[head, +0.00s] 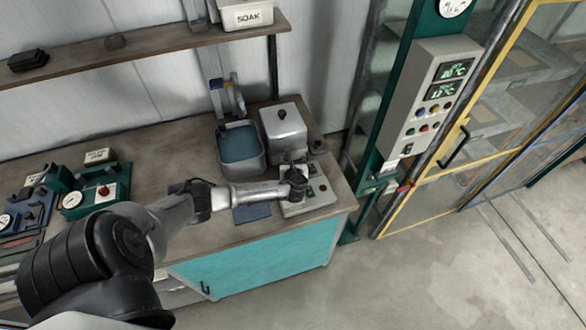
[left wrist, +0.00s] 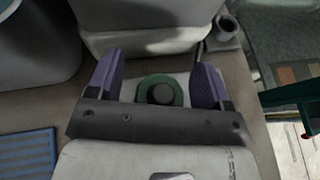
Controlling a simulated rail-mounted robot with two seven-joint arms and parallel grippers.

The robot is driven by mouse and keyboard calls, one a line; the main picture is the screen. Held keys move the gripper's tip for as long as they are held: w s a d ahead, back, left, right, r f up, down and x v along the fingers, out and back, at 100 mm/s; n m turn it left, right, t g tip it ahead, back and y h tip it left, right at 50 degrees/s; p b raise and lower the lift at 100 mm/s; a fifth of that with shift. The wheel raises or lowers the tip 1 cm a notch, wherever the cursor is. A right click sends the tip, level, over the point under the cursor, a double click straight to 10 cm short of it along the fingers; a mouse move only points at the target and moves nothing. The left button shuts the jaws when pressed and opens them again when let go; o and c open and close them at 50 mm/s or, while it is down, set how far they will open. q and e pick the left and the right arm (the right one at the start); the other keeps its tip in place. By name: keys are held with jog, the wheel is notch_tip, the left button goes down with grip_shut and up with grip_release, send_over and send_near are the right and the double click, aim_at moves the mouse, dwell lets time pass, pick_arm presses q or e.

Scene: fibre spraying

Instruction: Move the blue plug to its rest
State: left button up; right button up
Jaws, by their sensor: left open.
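My left gripper (head: 296,172) reaches over a grey control box (head: 318,194) at the right end of the bench. In the left wrist view my left gripper (left wrist: 155,72) has its two purple fingers spread wide. Between them, lower down, is a round green collar with a dark knob (left wrist: 160,91). No gap is closed on it, and I cannot tell whether a finger touches it. I cannot make out a blue plug or its rest for certain in either view. My right gripper is not in view.
A grey lidded box (head: 285,131) and a basin of blue liquid (head: 240,146) stand behind the gripper. A ribbed blue pad (head: 252,213) lies beside the control box. A small grey cup (left wrist: 226,31) stands beyond the right finger. Open floor lies right of the bench.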

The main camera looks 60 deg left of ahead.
pick_arm(q)
jog(key=c, duration=1)
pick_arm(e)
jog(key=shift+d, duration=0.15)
pick_arm(q)
jog(key=shift+r, duration=0.1)
jog(key=shift+c, duration=0.2)
